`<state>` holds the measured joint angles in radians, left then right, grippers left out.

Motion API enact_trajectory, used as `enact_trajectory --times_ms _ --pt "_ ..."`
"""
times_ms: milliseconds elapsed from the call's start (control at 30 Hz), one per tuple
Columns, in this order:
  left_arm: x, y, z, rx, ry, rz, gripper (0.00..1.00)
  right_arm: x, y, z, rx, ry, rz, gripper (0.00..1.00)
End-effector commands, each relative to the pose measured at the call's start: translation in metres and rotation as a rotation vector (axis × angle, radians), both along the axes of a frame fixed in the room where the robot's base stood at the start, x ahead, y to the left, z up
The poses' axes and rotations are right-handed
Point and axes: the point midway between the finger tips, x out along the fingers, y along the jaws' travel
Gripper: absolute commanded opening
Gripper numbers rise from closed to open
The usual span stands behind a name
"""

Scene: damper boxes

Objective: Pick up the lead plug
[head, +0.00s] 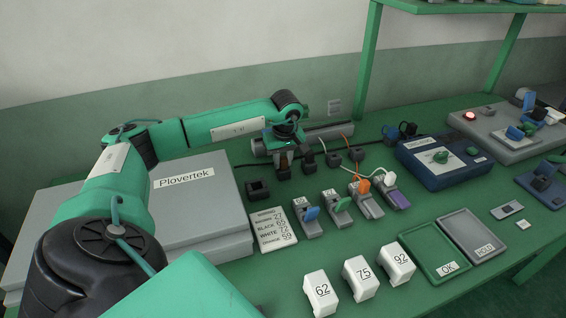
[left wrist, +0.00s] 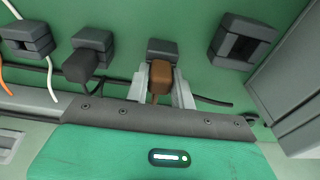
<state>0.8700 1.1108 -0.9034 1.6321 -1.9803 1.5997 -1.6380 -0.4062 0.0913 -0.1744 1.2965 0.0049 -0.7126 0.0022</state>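A brown lead plug (left wrist: 160,74) sits at a black holder (left wrist: 162,47) in the left wrist view, with its lead running down towards the gripper. My left gripper (left wrist: 161,88) has one grey finger on each side of this plug. Whether the fingers press on it is too fine to tell. In the head view my left gripper (head: 284,148) hangs over the row of holders at the back of the table. The plug is mostly hidden there. A dark plug (left wrist: 82,67) sits at the holder to the left in the left wrist view. My right gripper is not in view.
An empty square holder (head: 258,190) stands beside the grey Plovertek case (head: 197,205). White and orange leads run to further holders (head: 334,158). A number card (head: 273,228), coloured switches, white number blocks (head: 321,293) and OK (head: 434,255) and HOLD (head: 472,236) trays stand in front.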

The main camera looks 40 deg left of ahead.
Motion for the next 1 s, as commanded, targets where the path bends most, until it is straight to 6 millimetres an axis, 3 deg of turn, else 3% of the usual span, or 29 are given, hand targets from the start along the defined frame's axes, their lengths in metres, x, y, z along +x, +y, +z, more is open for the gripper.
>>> enact_trajectory --times_ms 33,100,467,633,767,1000 --pt "0.0 0.0 0.0 0.0 0.0 0.0 0.14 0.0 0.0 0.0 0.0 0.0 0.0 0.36" --pt "0.0 0.0 0.0 0.0 0.0 0.0 0.0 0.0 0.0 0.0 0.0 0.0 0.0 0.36" --pt "0.0 0.0 0.001 0.0 0.0 0.0 0.0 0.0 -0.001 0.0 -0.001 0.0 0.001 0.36" --pt "0.001 0.0 0.011 0.0 -0.001 0.001 0.0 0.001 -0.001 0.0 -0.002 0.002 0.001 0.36" --pt "0.001 0.0 0.03 -0.001 -0.003 0.001 0.0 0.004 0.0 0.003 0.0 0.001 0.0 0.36" --pt "0.001 0.0 0.095 0.0 -0.007 0.0 0.0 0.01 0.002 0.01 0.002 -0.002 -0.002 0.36"
